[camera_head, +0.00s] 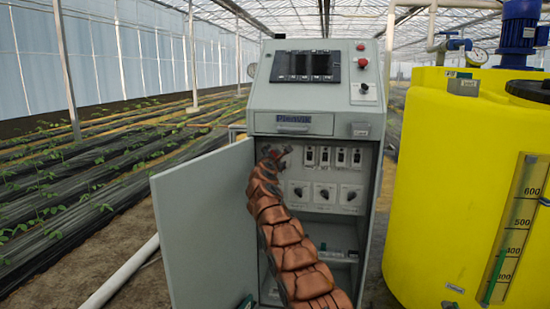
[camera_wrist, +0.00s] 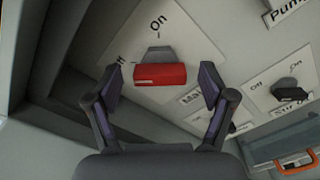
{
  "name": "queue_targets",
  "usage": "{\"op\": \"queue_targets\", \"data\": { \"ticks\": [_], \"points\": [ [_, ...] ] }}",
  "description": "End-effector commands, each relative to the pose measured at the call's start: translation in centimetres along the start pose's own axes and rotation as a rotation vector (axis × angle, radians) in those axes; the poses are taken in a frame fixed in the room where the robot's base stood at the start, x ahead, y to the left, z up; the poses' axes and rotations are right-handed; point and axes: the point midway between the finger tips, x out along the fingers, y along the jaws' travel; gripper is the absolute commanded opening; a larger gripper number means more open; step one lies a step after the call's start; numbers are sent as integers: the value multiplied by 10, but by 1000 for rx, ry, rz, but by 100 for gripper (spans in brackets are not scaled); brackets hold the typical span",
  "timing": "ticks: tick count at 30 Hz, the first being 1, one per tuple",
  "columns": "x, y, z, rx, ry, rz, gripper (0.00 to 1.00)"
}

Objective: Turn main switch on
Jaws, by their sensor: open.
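In the wrist view a red switch handle (camera_wrist: 160,75) with a grey hub sits on a white plate (camera_wrist: 190,32). The plate reads "On" at the top and a partly hidden "Off" at the left. A label starting "Ma" is partly covered beside the right finger. My gripper (camera_wrist: 161,87) is open, with one finger on each side of the red handle. I cannot tell whether the fingers touch it. In the head view my gripper (camera_head: 277,154) is at the upper left inside the open cabinet (camera_head: 316,123), and my arm hides the red handle.
Small breaker-like switches (camera_head: 325,156) and black knobs (camera_head: 324,194) are right of my gripper. The open cabinet door (camera_head: 205,225) stands to the left. A yellow tank (camera_head: 440,190) is close on the right. A wrist-view wall (camera_wrist: 82,98) runs along the left.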

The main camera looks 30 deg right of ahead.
Motion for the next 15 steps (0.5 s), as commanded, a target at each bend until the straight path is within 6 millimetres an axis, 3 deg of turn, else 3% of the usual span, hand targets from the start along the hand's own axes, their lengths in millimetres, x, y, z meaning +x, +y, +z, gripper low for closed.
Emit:
{"op": "queue_targets", "data": {
  "ticks": [2,15],
  "points": [
    [0,0,0,0,0,0,81],
    [0,0,0,0,0,0,35]
  ]
}}
